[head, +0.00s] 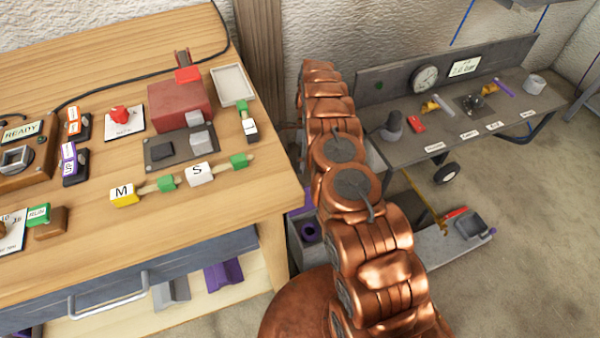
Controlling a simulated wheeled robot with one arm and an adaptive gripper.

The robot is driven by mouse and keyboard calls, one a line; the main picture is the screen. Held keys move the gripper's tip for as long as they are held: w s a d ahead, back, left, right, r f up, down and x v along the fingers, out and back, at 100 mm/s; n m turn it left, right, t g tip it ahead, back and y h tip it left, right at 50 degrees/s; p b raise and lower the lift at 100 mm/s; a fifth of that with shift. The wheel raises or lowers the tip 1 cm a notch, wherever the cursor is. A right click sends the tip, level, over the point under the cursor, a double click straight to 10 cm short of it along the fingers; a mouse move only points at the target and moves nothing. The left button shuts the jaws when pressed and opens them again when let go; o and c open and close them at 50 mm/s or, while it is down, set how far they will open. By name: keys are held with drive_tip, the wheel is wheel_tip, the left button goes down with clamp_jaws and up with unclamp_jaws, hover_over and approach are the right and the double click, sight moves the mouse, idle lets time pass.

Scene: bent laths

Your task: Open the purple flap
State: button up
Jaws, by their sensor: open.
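I cannot tell for sure which purple thing is the flap. A purple piece (308,232) shows at a grey box on the floor side, between the wooden table and my arm, partly hidden by the arm. Another purple piece (223,274) lies on the shelf under the wooden table. A small purple switch-like part (70,160) with white letters stands on the table top at the left. My copper arm runs up the middle of the view. I see no gripper fingers; the far end of the arm shows no jaws.
The wooden table (262,188) carries a red box (180,107), a white tray (232,84) and lettered blocks. Its drawer has a metal handle (108,294). A grey bench (455,150) at the right holds a gauge (425,79) and levers. The floor (520,270) at lower right is clear.

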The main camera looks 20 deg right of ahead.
drive_tip(key=shift+w+d+r, duration=0.2)
drive_tip(key=shift+w+r, duration=0.15)
drive_tip(key=shift+r, duration=0.1)
idle(0.4)
